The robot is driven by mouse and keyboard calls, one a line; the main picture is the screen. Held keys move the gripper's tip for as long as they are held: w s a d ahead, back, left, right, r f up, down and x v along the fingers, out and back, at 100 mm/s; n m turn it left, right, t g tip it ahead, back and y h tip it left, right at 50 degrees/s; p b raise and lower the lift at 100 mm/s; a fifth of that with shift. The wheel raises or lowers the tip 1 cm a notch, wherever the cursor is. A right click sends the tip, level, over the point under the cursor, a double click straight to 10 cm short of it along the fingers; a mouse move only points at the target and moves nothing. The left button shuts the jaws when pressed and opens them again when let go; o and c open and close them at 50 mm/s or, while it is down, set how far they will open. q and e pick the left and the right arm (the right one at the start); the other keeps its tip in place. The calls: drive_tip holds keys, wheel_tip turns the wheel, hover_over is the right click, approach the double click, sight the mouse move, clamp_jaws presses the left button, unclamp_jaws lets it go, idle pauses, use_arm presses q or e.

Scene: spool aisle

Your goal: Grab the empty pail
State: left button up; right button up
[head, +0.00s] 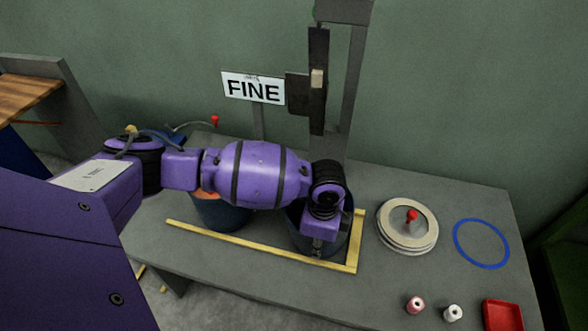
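Two dark blue pails stand side by side on the grey table, inside a yellow edging. The left pail (222,216) shows something orange at its top and is partly covered by my arm. The right pail (342,243) looks dark inside, but my wrist and gripper hide much of it, so I cannot see whether it is empty. My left arm reaches across from the left, and its gripper (318,247) points down at the right pail. The fingers are small and dark here; I cannot tell whether they are open or touch the pail. My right gripper is not in view.
A "FINE" sign (253,87) and a dark upright post (318,80) stand behind the pails. A round pale disc stack (407,237) with a red knob, a blue ring (456,245), two small spools (415,305) and a red tray (502,316) occupy the table's right side.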

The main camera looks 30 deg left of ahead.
use_arm(q)
clamp_jaws()
drive_tip(key=shift+r, duration=0.15)
idle(0.4)
